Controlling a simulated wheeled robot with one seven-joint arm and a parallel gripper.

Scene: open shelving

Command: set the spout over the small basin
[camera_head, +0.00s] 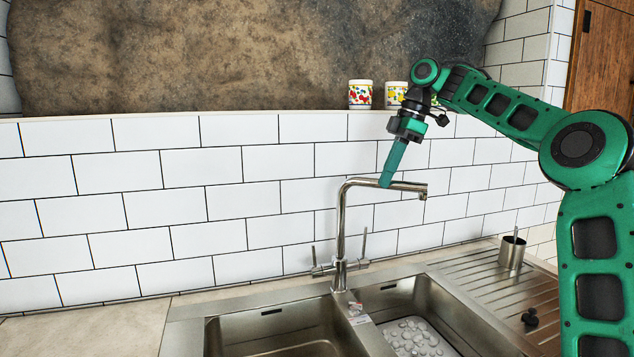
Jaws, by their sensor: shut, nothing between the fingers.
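A chrome faucet stands behind the sink, and its spout (405,187) points to the right. The spout's outlet end is above the small right basin (440,311), which has a pebble-patterned bottom. The large left basin (280,330) lies to the left of the faucet. My gripper (385,183) is shut and points down, with its tips at the spout's horizontal tube, left of the outlet. I cannot tell whether the tips touch the tube or are just in front of it. The outlet end shows clear of my gripper.
Two lever handles flank the faucet's base. A metal cup (511,252) stands on the ribbed drainboard (480,277), near a small black stopper (530,318). Patterned mugs (361,95) stand on the ledge above the white tiles. Counter (95,325) at left is clear.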

